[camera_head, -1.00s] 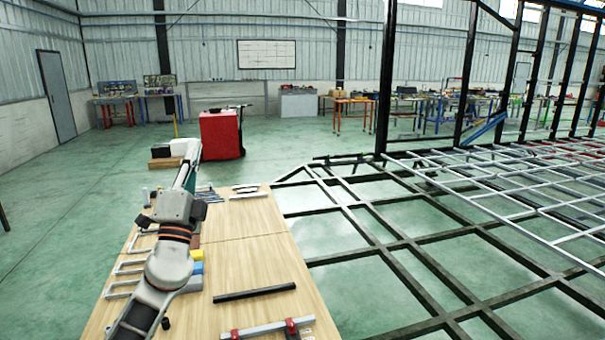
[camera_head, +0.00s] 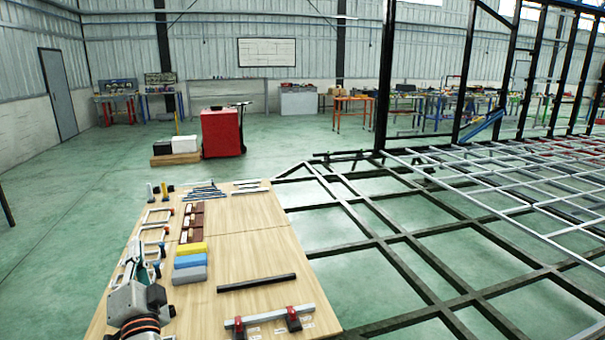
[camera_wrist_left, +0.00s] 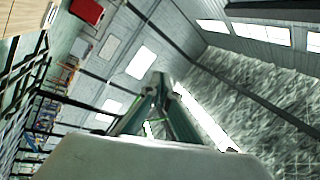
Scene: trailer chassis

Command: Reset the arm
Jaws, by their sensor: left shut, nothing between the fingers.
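My left arm comes in at the lower left of the head view, over the left edge of the wooden workbench (camera_head: 250,215). My left gripper (camera_head: 134,250) is above the bench's left side, pointing up and away from the camera. In the left wrist view its two fingers (camera_wrist_left: 161,82) meet at the tips, with nothing between them. That view is tilted and shows walls, windows and roof beyond the fingers. My right gripper is in neither view.
Several clamps (camera_head: 155,226), yellow, blue and grey blocks (camera_head: 190,262), a black bar (camera_head: 256,283) and a grey clamp bar (camera_head: 268,316) lie on the bench. The dark chassis frame (camera_head: 400,250) stands to the right. A red cabinet (camera_head: 221,133) stands behind on open floor.

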